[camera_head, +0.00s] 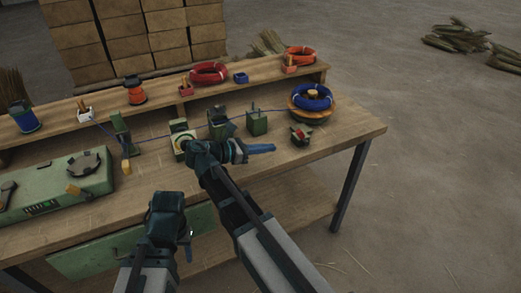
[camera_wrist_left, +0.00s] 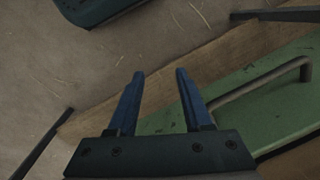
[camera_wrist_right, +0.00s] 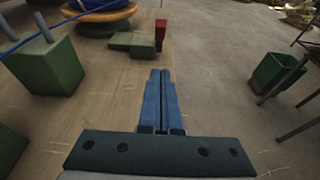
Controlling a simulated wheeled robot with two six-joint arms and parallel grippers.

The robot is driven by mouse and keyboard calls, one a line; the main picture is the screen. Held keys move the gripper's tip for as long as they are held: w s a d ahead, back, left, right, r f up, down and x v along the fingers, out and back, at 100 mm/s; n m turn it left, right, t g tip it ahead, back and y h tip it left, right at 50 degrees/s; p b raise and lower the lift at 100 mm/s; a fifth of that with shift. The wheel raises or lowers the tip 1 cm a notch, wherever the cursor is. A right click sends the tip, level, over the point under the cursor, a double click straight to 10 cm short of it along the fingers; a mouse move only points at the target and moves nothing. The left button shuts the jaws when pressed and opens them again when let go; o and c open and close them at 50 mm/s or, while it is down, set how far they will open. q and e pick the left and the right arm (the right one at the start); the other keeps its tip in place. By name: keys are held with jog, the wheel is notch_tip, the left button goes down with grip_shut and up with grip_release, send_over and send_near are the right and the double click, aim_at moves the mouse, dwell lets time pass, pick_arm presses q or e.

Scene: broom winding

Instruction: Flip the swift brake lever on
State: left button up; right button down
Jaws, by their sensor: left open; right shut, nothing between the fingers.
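The swift (camera_head: 312,107) is a round wooden turntable at the bench's right end, carrying a blue coil (camera_head: 313,94). In front of it sits a small green block with a red lever (camera_head: 301,134); in the right wrist view the red lever (camera_wrist_right: 160,32) stands up at the right end of the green block (camera_wrist_right: 130,41). My right gripper (camera_head: 272,148) is shut and empty over the bench, left of the lever and apart from it, its blue fingers pointing towards it. My left gripper (camera_wrist_left: 158,85) is open and empty, low before the bench front; its fingers are barely visible in the head view.
Green fixtures (camera_head: 257,122) stand on the bench left of the swift, with a thin blue strand running along them. A green machine (camera_head: 58,182) is at the left. A raised shelf (camera_head: 160,93) holds red coils and small containers. Bare bench lies around the lever.

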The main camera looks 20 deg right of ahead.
aim_at(300, 134)
jog(key=b+x, duration=0.1)
jog(key=x, duration=0.4)
jog(key=shift+d, duration=0.2)
jog(key=shift+w+d+r+p, duration=0.1)
jog(key=shift+d+r+p, duration=0.75)
jog(key=shift+p, duration=0.05)
jog(key=shift+d+r, duration=0.2)
jog(key=shift+d, duration=0.4)
jog(key=shift+p, duration=0.35)
